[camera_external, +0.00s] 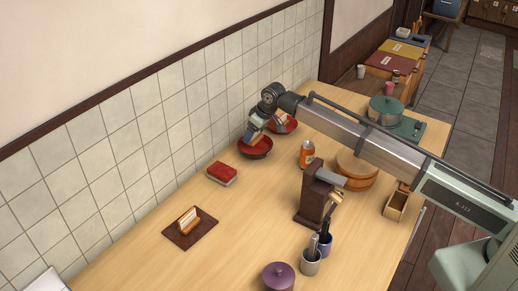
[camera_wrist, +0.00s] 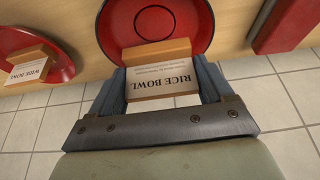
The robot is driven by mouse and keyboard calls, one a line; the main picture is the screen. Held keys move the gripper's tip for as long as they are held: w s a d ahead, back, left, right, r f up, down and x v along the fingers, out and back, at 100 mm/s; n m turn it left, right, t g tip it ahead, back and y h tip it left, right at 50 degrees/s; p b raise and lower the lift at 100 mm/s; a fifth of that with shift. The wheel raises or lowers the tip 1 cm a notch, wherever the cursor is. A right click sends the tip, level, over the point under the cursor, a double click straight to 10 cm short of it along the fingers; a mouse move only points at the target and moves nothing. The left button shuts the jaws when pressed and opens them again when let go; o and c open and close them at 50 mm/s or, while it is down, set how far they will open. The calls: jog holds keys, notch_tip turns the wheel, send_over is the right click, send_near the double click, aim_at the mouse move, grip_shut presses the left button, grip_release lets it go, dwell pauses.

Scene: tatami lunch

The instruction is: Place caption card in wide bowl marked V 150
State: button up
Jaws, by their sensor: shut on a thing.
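My gripper (camera_wrist: 160,72) is shut on a wooden caption card (camera_wrist: 163,84) whose face reads "RICE BOWL", upside down in the wrist view. The card is over the wall-side part of a red bowl (camera_wrist: 150,18) with a dark ring in its middle. I cannot tell whether the card touches it. In the external view my gripper (camera_external: 253,132) is over this near red bowl (camera_external: 258,153). A second red bowl (camera_external: 291,127) stands behind it to the right; it shows at the left in the wrist view (camera_wrist: 65,66), with a card (camera_wrist: 27,68) reading "WIDE BOWL". No "V 150" mark is legible.
A red box (camera_external: 222,172) lies left of the near bowl. An orange can (camera_external: 307,153), a round wooden tub (camera_external: 356,172) and a dark brown stand (camera_external: 314,197) are to the right. A brown mat (camera_external: 204,234) holds a small rack. The tiled wall (camera_external: 205,105) runs close behind the bowls.

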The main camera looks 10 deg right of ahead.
aim_at(256, 138)
jog(key=shift+f, duration=1.75)
jog(key=shift+f, duration=0.4)
jog(key=o, duration=0.8)
jog(key=shift+c, duration=0.2)
jog(key=v, duration=1.2)
jog(key=shift+r, duration=0.45)
